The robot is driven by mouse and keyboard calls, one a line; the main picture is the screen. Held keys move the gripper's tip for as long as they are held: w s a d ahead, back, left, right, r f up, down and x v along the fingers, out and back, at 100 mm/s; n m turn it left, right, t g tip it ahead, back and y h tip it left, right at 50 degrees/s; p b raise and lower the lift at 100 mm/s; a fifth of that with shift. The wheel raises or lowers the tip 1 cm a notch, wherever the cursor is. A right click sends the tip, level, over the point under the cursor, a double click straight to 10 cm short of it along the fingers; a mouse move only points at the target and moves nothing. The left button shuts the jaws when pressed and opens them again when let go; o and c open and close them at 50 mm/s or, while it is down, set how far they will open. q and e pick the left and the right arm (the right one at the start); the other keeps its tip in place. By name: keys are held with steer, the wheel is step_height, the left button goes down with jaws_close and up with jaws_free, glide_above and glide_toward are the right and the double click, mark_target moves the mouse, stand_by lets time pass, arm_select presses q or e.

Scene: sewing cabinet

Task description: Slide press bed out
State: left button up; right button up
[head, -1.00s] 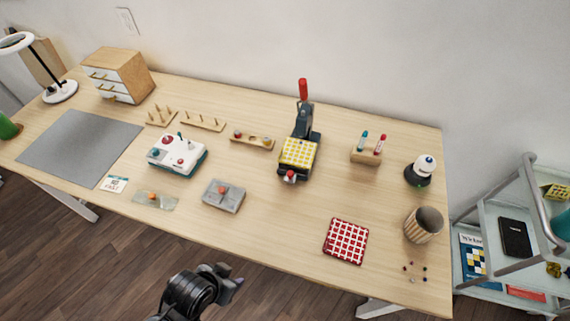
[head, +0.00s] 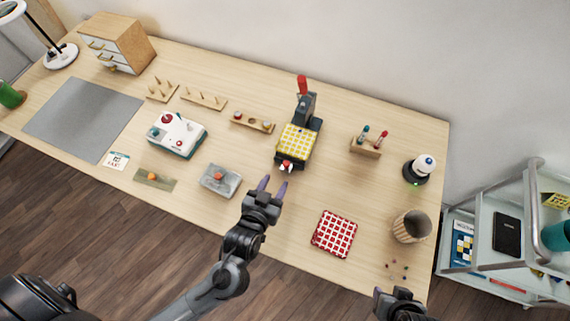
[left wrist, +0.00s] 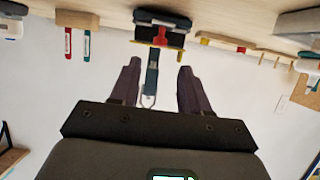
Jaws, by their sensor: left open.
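The press (head: 305,104) stands at the back middle of the table, dark with a red upright handle. Its bed carries a yellow checked cloth (head: 297,142), with a red and white knob (head: 286,167) at the front. My left gripper (head: 272,187) is open and empty, just in front of and slightly left of the knob, apart from it. In the left wrist view the press (left wrist: 160,28) appears upside down beyond the open fingers. My right gripper (head: 400,298) shows only partly at the bottom edge, beyond the table's front; its fingers cannot be made out.
A grey block (head: 221,180) lies left of my left gripper. A red checked cloth (head: 334,234) lies to the right, near a striped cup (head: 411,227). A marker holder (head: 366,148) stands right of the press. The table between press and red cloth is clear.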

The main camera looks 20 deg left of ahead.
mark_target(286, 164)
arm_select(q)
steer(key=b+x, duration=0.1)
steer(key=x, duration=0.7)
steer(key=shift+w+f+b, duration=0.1)
steer(key=shift+w+b, duration=0.1)
steer(key=shift+b, duration=0.2)
arm_select(e)
steer(key=shift+x, duration=0.95)
steer(key=shift+s+a, duration=0.1)
arm_select(q)
steer(key=shift+c, duration=0.4)
jaws_close()
